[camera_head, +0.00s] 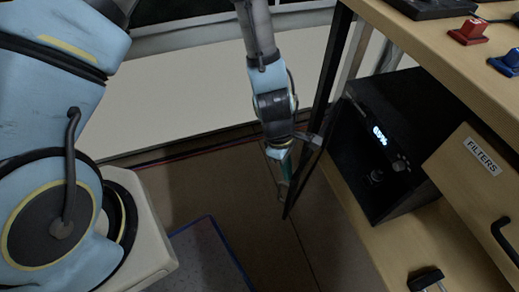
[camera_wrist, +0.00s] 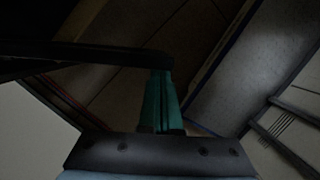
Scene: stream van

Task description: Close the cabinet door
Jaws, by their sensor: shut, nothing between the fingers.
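The cabinet (camera_head: 440,62) is wooden and stands at the right in the head view. Its black-framed door (camera_head: 322,92) stands open, seen nearly edge-on, so the cabinet's front is uncovered. A dark bar that looks like the door's frame (camera_wrist: 90,53) crosses the left of the wrist view. My gripper (camera_head: 283,182) points down beside the door's lower outer end, to the left of the frame. Its teal fingers (camera_wrist: 160,100) are together and empty. The fingertips are very close to the frame; I cannot tell whether they touch it.
A black device (camera_head: 385,145) with a lit display sits inside the cabinet. A drawer front labelled FILTERS (camera_head: 478,185) is at the right. Red (camera_head: 468,32) and blue (camera_head: 508,62) objects lie on top. The brown floor (camera_head: 190,185) has a blue-edged grey mat (camera_head: 205,255).

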